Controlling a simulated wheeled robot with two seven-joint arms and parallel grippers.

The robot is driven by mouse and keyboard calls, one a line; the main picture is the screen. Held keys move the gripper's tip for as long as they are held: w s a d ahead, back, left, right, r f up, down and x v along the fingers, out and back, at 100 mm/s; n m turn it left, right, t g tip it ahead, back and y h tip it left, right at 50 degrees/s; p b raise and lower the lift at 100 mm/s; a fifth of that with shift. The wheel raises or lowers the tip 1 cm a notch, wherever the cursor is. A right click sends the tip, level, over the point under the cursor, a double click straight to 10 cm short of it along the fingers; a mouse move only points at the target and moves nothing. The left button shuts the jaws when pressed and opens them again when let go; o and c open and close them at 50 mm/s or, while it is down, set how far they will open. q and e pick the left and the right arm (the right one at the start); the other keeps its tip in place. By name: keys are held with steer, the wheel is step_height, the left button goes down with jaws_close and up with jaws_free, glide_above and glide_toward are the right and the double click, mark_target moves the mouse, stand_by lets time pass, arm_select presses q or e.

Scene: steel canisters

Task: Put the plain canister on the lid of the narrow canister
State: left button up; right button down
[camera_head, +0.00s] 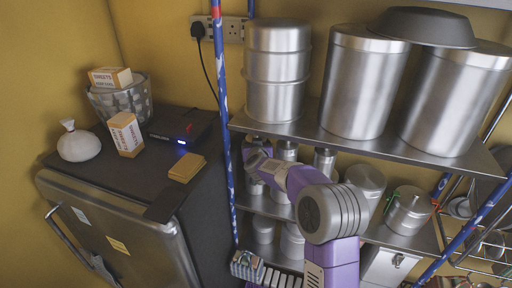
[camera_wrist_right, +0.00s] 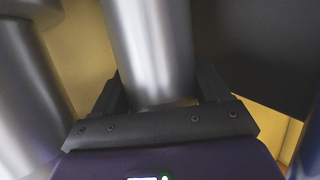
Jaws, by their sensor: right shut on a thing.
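My right gripper (camera_wrist_right: 158,95) is shut on a smooth steel canister (camera_wrist_right: 150,40), with one finger on each side of it. Its visible wall looks plain; its top is out of the right wrist view. In the head view my right arm reaches into the middle shelf level, and the wrist and arm hide much of the gripper and the canister. Small steel canisters stand there, one behind my arm (camera_head: 288,150) and a slim one (camera_head: 325,160) to its right. I cannot tell which one is the narrow canister. My left gripper is not in view.
The upper shelf (camera_head: 390,146) holds large steel canisters and a dark bowl (camera_head: 425,26), close above my arm. A blue post (camera_head: 224,100) stands left of my arm. Another steel canister (camera_wrist_right: 25,100) is near the gripper at left. A lidded pot (camera_head: 409,210) stands at right.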

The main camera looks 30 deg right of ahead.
steer(key=shift+r, duration=0.2)
steer(key=shift+f, duration=0.1)
jaws_free()
steer(key=shift+f, duration=0.15)
